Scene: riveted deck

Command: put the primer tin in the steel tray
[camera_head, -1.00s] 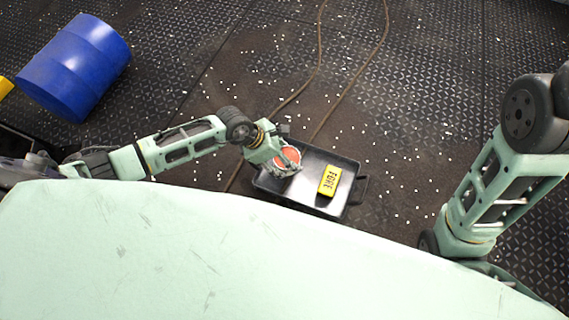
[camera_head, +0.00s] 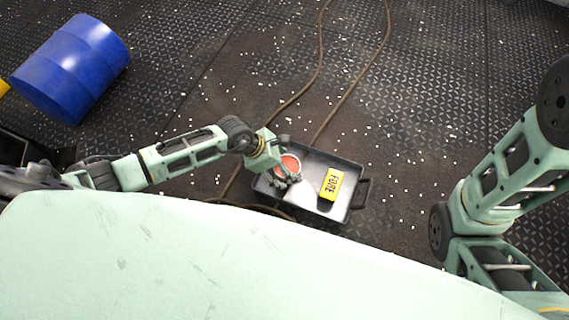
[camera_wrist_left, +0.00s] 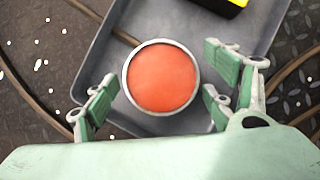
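The primer tin (camera_head: 290,163), round with an orange-red top and a pale rim, is at the left end of the dark steel tray (camera_head: 343,209). In the left wrist view the tin (camera_wrist_left: 161,77) appears upright within the outline of the tray (camera_wrist_left: 98,62). My left gripper (camera_head: 289,178) is around the tin. In the wrist view its fingers (camera_wrist_left: 162,101) are spread on either side, with narrow gaps to the rim. The tin's base is hidden, so I cannot tell whether it touches the tray floor. My right gripper is out of view.
A yellow block with dark lettering (camera_head: 331,184) lies in the right part of the tray. Brown cables (camera_head: 318,70) run across the riveted deck behind and under the tray. A blue drum (camera_head: 72,68) lies at the far left. The deck beyond the tray is mostly clear.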

